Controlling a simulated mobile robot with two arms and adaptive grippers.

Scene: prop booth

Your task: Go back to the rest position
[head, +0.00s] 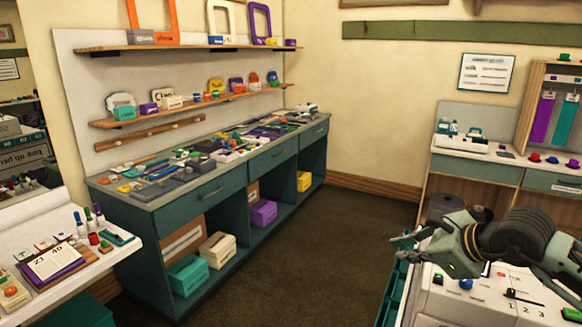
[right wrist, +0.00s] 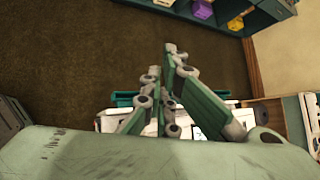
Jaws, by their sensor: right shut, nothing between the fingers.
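My right gripper (head: 407,244) shows at the right of the head view, on an arm that comes in from the right edge. It is shut and empty, held in front of and above a white printed console (head: 480,302). In the right wrist view the green and grey fingers of my right gripper (right wrist: 164,62) come together over the dark floor. Nothing is between them. My left gripper is not in view. The task names no object.
A long teal workbench (head: 195,190) with many small items stands along the left wall. A white side table (head: 125,249) is at the lower left. A white counter (head: 477,165) stands at the back right. The dark floor (head: 330,240) between them is clear.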

